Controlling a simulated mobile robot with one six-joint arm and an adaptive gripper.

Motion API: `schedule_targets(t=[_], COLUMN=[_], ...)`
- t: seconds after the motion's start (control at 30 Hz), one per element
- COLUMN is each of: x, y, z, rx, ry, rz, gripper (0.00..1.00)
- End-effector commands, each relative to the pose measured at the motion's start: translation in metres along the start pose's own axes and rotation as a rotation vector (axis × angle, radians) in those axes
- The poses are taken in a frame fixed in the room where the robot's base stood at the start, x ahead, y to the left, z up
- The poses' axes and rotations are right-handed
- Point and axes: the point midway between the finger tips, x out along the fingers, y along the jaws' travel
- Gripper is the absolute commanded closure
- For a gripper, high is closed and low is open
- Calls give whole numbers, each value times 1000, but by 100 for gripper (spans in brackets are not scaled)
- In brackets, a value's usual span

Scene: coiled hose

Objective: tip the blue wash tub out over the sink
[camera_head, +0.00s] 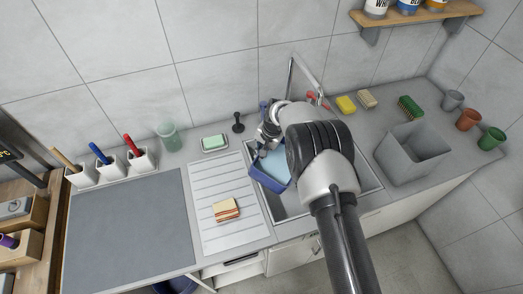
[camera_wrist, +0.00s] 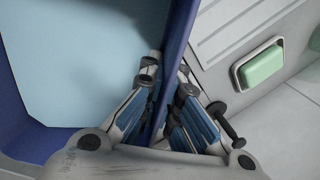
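The blue wash tub (camera_head: 268,181) is at the left part of the sink (camera_head: 290,205), with light blue water inside. The wrist view shows the tub's wall (camera_wrist: 178,32) running between the fingers of my gripper (camera_wrist: 166,78), one finger inside and one outside. My gripper, also in the head view (camera_head: 262,146), is shut on this wall. The tub looks about level; I cannot tell how high it is above the sink floor. My arm hides much of the sink and part of the tap (camera_head: 292,72).
A ribbed drainboard (camera_head: 215,180) with a striped sponge (camera_head: 226,209) lies left of the sink. A soap dish (camera_wrist: 243,72) and a black plug (camera_head: 238,124) stand behind. A grey bin (camera_head: 397,160), a green brush (camera_head: 410,107) and several cups are at right.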

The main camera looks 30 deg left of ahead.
Motion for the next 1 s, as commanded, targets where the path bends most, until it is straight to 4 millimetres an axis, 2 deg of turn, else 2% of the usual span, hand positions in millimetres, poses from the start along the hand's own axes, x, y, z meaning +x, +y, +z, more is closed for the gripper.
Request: schedule_targets(t=[0.6,1.0], x=[-30,-36], y=[-10,-8], z=[-2,-2], rx=[5,2], ry=[6,3], rz=[-234,-305], gripper=[100,100])
